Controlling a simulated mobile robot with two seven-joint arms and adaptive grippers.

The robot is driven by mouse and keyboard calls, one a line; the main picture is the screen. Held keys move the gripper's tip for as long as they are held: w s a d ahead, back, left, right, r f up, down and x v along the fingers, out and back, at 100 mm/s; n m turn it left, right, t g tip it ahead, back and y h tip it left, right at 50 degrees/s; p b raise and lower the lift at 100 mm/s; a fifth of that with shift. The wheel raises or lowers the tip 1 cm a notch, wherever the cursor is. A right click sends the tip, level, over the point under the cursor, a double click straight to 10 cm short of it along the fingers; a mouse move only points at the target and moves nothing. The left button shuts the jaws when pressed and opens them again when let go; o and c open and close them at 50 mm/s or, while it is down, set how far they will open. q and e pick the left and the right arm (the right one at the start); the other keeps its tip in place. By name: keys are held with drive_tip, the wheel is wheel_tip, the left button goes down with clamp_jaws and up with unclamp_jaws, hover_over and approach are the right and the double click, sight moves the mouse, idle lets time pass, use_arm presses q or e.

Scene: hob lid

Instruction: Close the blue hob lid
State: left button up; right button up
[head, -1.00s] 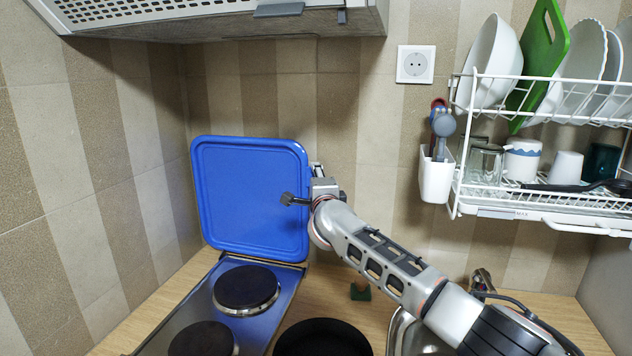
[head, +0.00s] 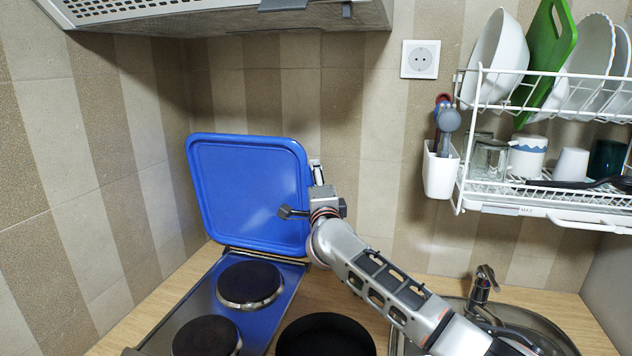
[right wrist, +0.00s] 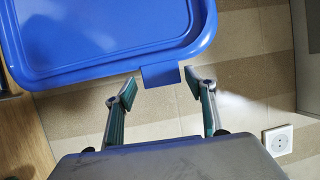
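The blue hob lid (head: 245,190) stands raised at the back of the hob (head: 185,312), near the tiled wall. My right gripper (head: 302,190) is at the lid's right edge, with one finger showing in front of the blue face. In the right wrist view the right gripper (right wrist: 164,88) is open, its two fingertips apart. A small blue tab (right wrist: 161,76) on the lid's edge (right wrist: 110,60) lies just ahead of and between the fingertips; contact is not clear. My left gripper is not in view.
Two black hotplates (head: 249,284) are bare. A black pan (head: 325,338) stands right of the hob, with a sink (head: 520,325) further right. A range hood (head: 220,18) hangs above. A dish rack (head: 540,195) is on the right wall, near a socket (head: 420,59).

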drive_tip(key=v, duration=1.2)
idle(0.4)
drive_tip(key=shift+d, duration=0.1)
